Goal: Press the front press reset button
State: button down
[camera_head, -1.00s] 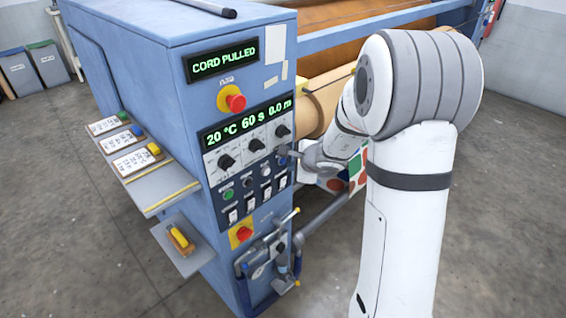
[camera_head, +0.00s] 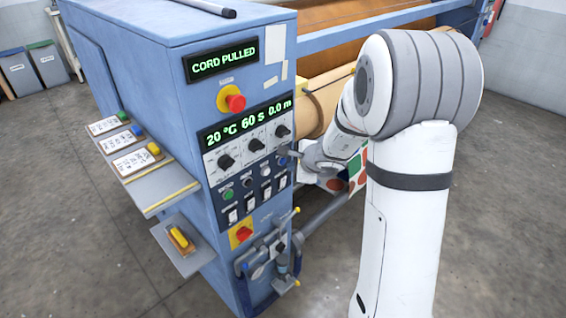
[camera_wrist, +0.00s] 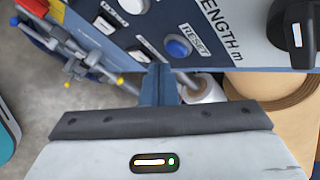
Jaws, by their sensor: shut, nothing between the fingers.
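In the wrist view the tips appear just below and left of the button. I cannot tell whether they touch the panel. In the head view my gripper (camera_head: 289,153) is at the panel's right edge. The upper display (camera_head: 222,61) reads CORD PULLED.
Black knobs (camera_head: 226,161) sit above the buttons, and a knob (camera_wrist: 291,30) is right of reset. A red emergency stop (camera_head: 235,102) is higher up. Clamps with handles (camera_head: 280,262) jut out below. Shelves (camera_head: 165,188) stick out left. Tan rolls (camera_head: 325,100) lie behind.

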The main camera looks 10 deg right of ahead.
jog(key=shift+w+a, duration=0.1)
jog(key=shift+w, duration=0.05)
jog(key=shift+w+a, duration=0.15)
jog(key=shift+w, duration=0.1)
jog(key=shift+w+a, duration=0.25)
jog(key=shift+w, duration=0.05)
dwell(0.9)
dwell(0.3)
jog(key=shift+s+d+b, duration=0.5)
jog(key=shift+s+b, duration=0.1)
jog(key=shift+s, duration=0.05)
jog(key=s+d, duration=0.1)
jog(key=s, duration=0.1)
jog(key=s+d+b, duration=0.1)
jog(key=s+d, duration=0.1)
dwell(0.4)
dwell(0.5)
